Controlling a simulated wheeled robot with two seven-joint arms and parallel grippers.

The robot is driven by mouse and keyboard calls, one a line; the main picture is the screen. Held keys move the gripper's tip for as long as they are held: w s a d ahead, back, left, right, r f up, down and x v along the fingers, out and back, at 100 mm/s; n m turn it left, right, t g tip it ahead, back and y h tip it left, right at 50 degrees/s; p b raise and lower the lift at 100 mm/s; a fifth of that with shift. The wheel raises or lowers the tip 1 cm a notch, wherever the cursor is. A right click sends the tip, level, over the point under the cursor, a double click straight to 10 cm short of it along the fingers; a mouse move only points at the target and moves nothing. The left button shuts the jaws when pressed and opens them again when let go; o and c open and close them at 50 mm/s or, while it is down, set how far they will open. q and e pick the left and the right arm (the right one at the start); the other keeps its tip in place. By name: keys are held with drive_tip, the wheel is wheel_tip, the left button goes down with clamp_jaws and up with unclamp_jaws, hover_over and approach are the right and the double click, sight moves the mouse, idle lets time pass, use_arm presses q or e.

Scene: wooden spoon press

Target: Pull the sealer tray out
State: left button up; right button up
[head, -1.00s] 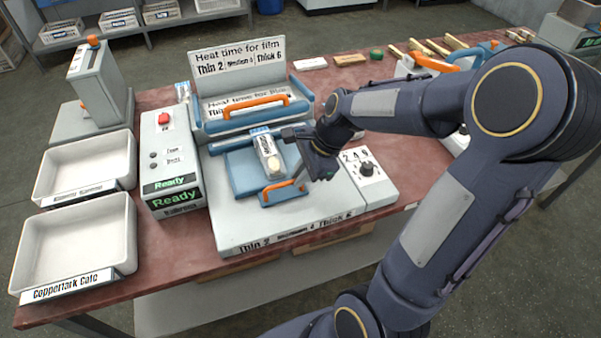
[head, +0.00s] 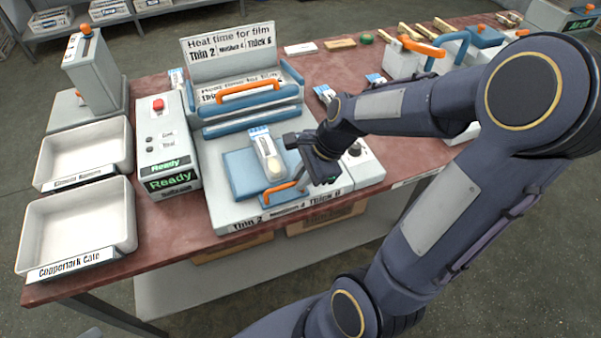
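The sealer tray (head: 240,172) is a blue plate with an orange handle (head: 280,189) at its front. It lies on the grey sealer (head: 212,185), in front of the blue press bar, with its handle close to the sealer's front edge. A clear pouch (head: 267,155) with a blue-and-white top and a pale spoon lies on the tray. My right gripper (head: 304,178) is at the right end of the handle and appears shut on it; its fingertips are partly hidden. My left gripper is not in view.
A control box (head: 166,135) with a red button and green "Ready" displays stands left of the sealer. Two white bins (head: 131,250) stand at the far left. A knob panel (head: 370,171) is to the right, partly behind my arm. Wooden tools lie at the back right.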

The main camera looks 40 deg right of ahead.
drive_tip(key=o, duration=0.4)
drive_tip(key=shift+s, duration=0.25)
drive_tip(key=shift+w, duration=0.1)
drive_tip(key=shift+d+r, duration=0.15)
drive_tip(key=shift+r, duration=0.25)
drive_tip(key=p+v, duration=0.1)
drive_tip(key=v, duration=0.6)
drive_tip(key=s+a+r+n+t, duration=0.2)
drive_tip(key=s+a+n, duration=0.7)
drive_tip(key=n, duration=0.9)
drive_tip(key=shift+s+n+t, duration=0.3)
drive_tip(key=shift+s, duration=0.35)
